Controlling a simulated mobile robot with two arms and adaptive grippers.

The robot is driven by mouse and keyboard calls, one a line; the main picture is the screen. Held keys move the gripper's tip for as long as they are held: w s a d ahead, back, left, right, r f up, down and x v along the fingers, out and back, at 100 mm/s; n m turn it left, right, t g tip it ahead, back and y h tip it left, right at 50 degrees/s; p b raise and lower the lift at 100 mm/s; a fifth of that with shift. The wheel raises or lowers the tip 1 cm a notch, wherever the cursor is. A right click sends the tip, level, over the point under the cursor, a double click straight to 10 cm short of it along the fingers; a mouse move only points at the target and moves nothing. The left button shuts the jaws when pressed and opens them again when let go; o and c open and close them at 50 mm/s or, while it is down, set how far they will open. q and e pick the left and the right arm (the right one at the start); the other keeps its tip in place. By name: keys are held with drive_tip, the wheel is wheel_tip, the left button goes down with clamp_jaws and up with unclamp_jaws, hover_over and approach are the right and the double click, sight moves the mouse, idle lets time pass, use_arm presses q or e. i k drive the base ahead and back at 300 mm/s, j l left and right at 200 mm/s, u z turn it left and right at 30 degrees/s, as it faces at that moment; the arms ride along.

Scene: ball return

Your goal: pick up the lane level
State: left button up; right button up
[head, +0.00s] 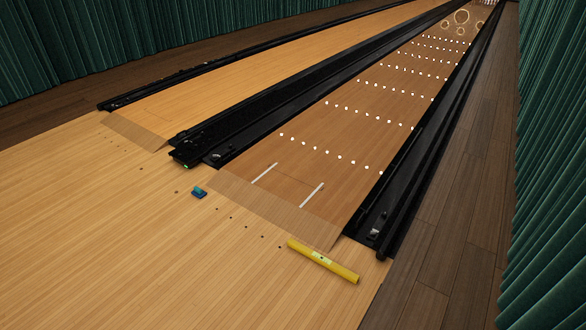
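The lane level (335,267) is a yellow bar with a pale vial window near its middle. In the head view it lies on the light wood floor at the lower right, just in front of the near end of the right lane. It slants from upper left to lower right. Nothing touches it from above. Neither of my grippers shows in the head view.
A small blue object (199,192) lies on the floor left of the right lane's near end. Black gutters (395,205) flank the lanes. Dark planks (445,235) and a green curtain (550,200) are at the right. The floor (120,250) at the lower left is clear.

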sight(353, 277)
drive_tip(key=i+j, duration=0.25)
drive_tip(key=i, duration=0.25)
drive_tip(key=i+j, duration=0.2)
drive_tip(key=i, duration=0.35)
drive_tip(key=i+j, duration=0.25)
drive_tip(key=i, duration=0.25)
